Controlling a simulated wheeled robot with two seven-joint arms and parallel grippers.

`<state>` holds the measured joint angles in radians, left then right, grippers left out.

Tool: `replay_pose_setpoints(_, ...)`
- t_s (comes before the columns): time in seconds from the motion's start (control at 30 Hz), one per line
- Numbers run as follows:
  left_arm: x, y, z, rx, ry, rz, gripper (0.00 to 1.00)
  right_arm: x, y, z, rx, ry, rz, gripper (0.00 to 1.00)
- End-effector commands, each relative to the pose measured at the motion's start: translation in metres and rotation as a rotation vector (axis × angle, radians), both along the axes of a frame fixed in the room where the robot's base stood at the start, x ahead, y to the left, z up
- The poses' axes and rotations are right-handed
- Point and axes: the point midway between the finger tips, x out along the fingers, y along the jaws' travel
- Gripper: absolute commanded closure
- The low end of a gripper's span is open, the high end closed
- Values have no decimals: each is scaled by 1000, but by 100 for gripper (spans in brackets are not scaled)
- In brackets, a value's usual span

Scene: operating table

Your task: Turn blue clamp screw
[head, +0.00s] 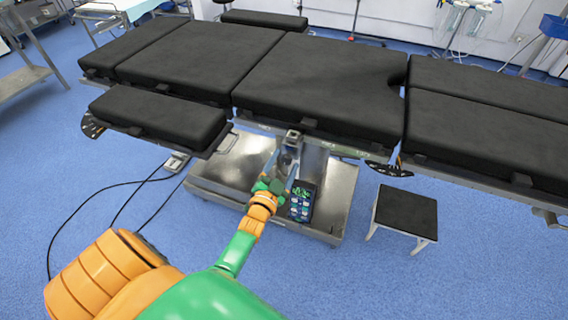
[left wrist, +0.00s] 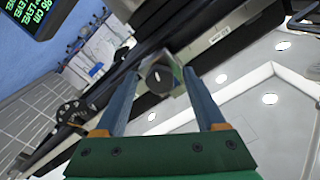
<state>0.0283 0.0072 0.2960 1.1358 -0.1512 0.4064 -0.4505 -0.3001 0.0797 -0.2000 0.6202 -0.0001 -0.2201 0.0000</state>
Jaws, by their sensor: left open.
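A small metal clamp (head: 293,138) sits on the side rail of the operating table, below the black cushion edge. In the left wrist view its dark round screw knob (left wrist: 160,79) faces me, with a pale slot line on it. I see no clear blue on the knob. My left gripper (head: 282,166) is open just below and in front of the clamp. In the left wrist view its two blue-grey fingers (left wrist: 160,86) stand left and right of the knob, with gaps on both sides. I cannot tell how far the knob is in depth. My right gripper is not in view.
The black-cushioned operating table (head: 320,85) spans the view above the gripper. Its steel base (head: 225,175) stands below, with a dark control panel (head: 302,203) on it. A black-topped stool (head: 405,213) is at right. Cables lie on the blue floor at left.

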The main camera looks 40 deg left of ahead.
Motion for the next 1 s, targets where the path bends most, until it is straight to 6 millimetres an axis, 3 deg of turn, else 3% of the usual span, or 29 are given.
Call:
replay_pose_setpoints(0.13, -10, -3, 1, 0, 1, 0, 28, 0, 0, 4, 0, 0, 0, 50)
replay_pose_setpoints(0.3, -47, -11, 1, -2, 3, 1, 28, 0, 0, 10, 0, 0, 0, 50)
replay_pose_setpoints(0.43, -65, -15, 0, -1, 2, 0, 28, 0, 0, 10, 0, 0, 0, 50)
replay_pose_setpoints(0.9, -69, -17, -1, -3, 5, -1, 28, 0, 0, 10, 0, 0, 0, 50)
replay_pose_setpoints(0.97, -71, -22, -13, -31, 44, -11, 28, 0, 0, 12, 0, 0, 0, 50)
replay_pose_setpoints(1.0, -75, -29, -30, -70, 103, -27, 28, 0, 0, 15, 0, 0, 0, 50)
